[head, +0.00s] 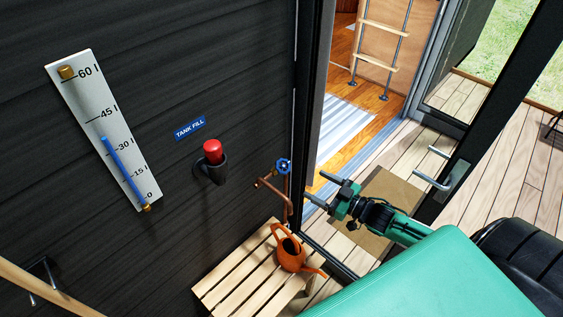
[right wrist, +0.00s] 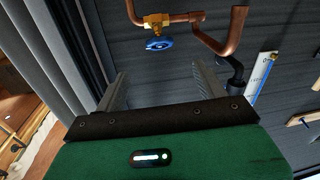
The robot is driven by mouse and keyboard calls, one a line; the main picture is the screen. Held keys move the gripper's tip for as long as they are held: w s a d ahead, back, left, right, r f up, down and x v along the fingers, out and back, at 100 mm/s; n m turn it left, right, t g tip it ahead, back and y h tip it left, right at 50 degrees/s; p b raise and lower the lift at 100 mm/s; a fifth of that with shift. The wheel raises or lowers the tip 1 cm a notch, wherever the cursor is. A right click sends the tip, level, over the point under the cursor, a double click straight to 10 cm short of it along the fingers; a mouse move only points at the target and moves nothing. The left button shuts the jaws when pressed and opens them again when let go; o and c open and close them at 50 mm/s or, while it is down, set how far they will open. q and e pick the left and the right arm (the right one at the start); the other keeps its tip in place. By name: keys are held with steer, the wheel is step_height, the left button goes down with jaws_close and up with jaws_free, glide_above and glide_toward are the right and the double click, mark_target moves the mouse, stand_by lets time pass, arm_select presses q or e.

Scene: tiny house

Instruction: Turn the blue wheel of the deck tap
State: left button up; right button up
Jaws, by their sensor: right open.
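The blue wheel (head: 284,166) sits on a copper deck tap (head: 270,187) on the dark plank wall, beside the door frame. My right gripper (head: 318,188) is open and empty, to the right of the wheel and apart from it. In the right wrist view the blue wheel (right wrist: 159,44) shows beyond the open fingers (right wrist: 160,82), below a brass valve body (right wrist: 155,22) on the copper pipe (right wrist: 222,35). My left gripper is not in view.
An orange watering can (head: 290,254) stands on a slatted wooden bench (head: 245,270) below the tap. A red-capped tank fill (head: 212,152) and a level gauge (head: 105,130) are on the wall. An open door with a handle (head: 437,180) stands to the right.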

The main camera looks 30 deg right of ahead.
mark_target(286, 168)
steer(key=p+x, duration=0.2)
steer(key=x, duration=0.9)
steer(key=shift+w, duration=0.3)
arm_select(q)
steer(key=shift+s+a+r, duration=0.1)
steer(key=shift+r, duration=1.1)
arm_select(e)
steer(key=shift+x, duration=0.95)
steer(key=shift+f, duration=0.1)
steer(key=shift+c, duration=0.4)
steer(key=c, duration=0.9)
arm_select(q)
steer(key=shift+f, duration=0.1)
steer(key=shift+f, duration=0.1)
